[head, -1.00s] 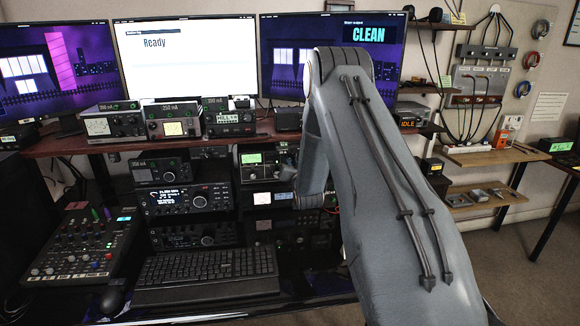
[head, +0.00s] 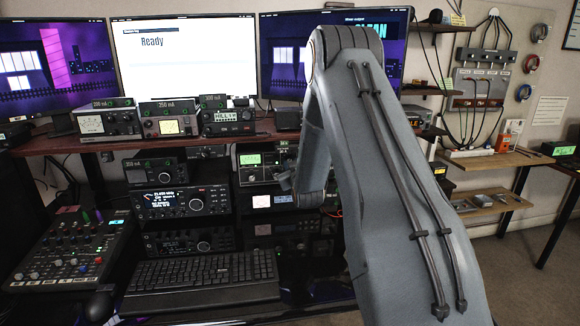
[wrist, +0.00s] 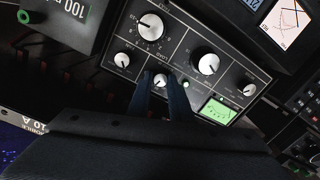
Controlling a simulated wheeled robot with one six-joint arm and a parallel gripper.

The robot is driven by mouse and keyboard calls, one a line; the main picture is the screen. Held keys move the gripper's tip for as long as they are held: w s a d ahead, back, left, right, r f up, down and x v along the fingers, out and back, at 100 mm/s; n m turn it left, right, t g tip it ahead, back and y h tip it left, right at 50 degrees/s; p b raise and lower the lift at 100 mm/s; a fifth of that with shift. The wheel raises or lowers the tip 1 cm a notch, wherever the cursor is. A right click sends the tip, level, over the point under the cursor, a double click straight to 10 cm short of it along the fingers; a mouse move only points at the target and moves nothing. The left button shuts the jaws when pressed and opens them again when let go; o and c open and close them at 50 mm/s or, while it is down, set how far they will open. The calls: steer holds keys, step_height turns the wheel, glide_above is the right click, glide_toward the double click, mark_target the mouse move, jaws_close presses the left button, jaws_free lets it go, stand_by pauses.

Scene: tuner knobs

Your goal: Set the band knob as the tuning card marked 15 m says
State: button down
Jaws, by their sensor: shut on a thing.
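In the wrist view a dark tuner panel (wrist: 180,48) carries several black knobs with silver-white caps and a small green-lit meter (wrist: 218,110). The fingers of my gripper (wrist: 160,84) are closed about a small knob (wrist: 160,79) on the panel's lower row. I cannot read this knob's label or its pointer. A large knob (wrist: 150,27) with a numbered scale and a middle-sized knob (wrist: 208,64) stand beyond it. In the head view a unit with a green screen (head: 251,159) sits left of my arm; my gripper's fingers are not clear there. No card marked 15 m is legible.
Another small knob (wrist: 122,60) sits close to the left finger. A box reading 100 (wrist: 75,22) is at the upper left. In the head view, radios stand around the tuner on shelves, with a keyboard (head: 205,270) and a mixer (head: 68,250) below.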

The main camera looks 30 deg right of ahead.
stand_by(0.3)
steer(key=c, duration=1.6)
jaws_free()
steer(key=shift+b+v, duration=0.9)
steer(key=shift+v, duration=3)
